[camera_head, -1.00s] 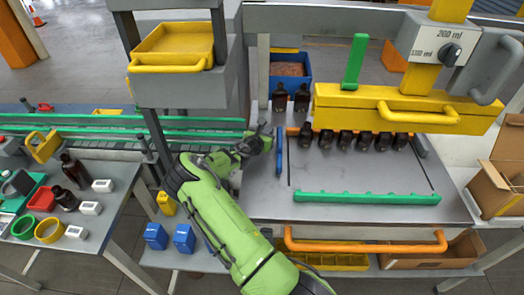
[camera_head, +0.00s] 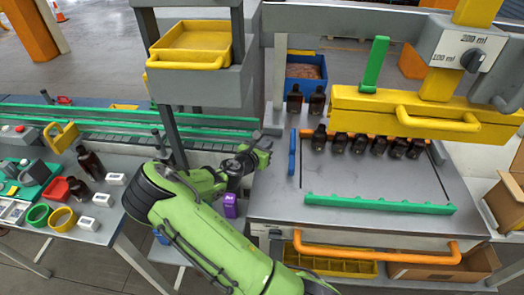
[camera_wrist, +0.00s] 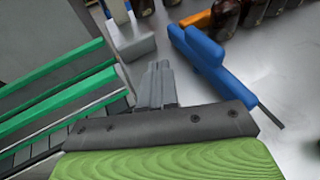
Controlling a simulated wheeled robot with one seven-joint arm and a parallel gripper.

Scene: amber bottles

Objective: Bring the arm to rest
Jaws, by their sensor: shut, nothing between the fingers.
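My green arm (camera_head: 215,235) reaches forward from the bottom of the head view, bent at the elbow. My gripper (camera_head: 264,147) is beside the left edge of the grey filling bench (camera_head: 390,189), left of an upright-looking blue piece (camera_head: 292,152) and apart from it. In the wrist view my gripper (camera_wrist: 160,66) has its fingers together, with nothing between them. The blue piece (camera_wrist: 205,55) lies to their right there. Amber bottles (camera_head: 365,143) stand in a row on the bench, with two more (camera_head: 306,101) behind.
A yellow-fronted filling head (camera_head: 420,115) overhangs the bench. A conveyor with green rails (camera_head: 100,125) runs left. A purple box (camera_head: 231,205) is near my forearm. Bare bench lies right of the blue piece.

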